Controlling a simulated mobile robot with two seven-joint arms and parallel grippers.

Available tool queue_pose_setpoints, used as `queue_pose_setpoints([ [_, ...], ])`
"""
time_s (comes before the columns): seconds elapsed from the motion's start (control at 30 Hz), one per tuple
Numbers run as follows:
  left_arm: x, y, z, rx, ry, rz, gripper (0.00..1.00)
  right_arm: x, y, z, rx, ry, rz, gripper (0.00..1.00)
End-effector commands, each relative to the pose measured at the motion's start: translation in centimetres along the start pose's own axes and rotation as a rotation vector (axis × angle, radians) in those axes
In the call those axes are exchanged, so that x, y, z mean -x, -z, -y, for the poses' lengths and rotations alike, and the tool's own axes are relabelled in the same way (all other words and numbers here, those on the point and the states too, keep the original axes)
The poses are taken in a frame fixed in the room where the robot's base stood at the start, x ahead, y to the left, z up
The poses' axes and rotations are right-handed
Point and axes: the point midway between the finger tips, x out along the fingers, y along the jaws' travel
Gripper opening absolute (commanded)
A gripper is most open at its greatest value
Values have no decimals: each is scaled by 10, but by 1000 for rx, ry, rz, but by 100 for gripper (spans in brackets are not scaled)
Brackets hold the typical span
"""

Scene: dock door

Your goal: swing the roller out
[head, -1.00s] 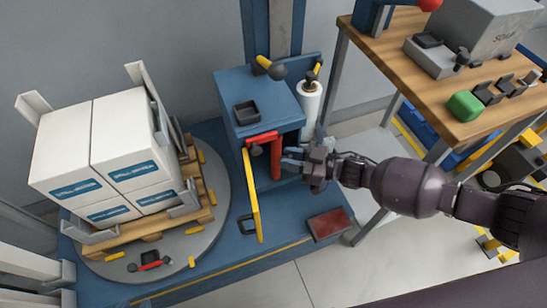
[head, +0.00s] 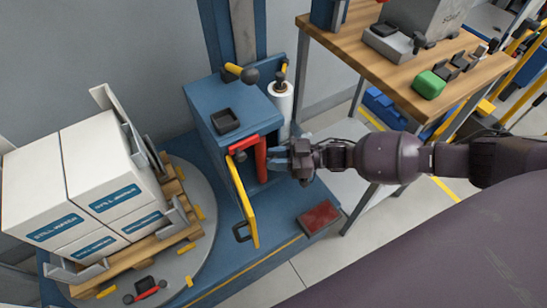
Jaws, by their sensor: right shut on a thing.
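The red upright roller (head: 261,160) stands at the open front of the blue cabinet (head: 205,110). A red bar (head: 243,143) runs from near its top to the left. My right gripper (head: 272,160) comes in from the right and is shut on the red roller, with its light blue fingertips at the roller's side. Part of the grip is hidden. A yellow arm or panel (head: 242,203) hangs left of the roller, toward the front. My left gripper is not in view.
Boxes (head: 75,185) sit on a wooden pallet on the round grey turntable (head: 200,225). A white film roll (head: 281,103) stands behind the cabinet's right side. A wooden bench (head: 395,80) is at the right. A dark red pad (head: 318,218) lies on the blue base.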

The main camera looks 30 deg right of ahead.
Motion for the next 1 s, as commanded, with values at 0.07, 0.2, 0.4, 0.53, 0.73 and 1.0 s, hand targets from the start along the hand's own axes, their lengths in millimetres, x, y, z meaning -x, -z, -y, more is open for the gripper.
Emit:
queue_pose_setpoints([
  [0.07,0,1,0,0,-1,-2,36,1,-1,0,-1,-1,3,26],
  [0.2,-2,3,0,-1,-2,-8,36,1,-1,0,-1,-1,3,47],
  [0.4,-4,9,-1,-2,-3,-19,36,1,0,-2,1,-4,2,51],
  [0.53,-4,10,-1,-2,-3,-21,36,1,0,-2,1,-5,2,51],
  [0.73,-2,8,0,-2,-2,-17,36,1,1,-3,3,-6,1,51],
  [1.0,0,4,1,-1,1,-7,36,-5,2,-3,4,-7,-1,51],
])
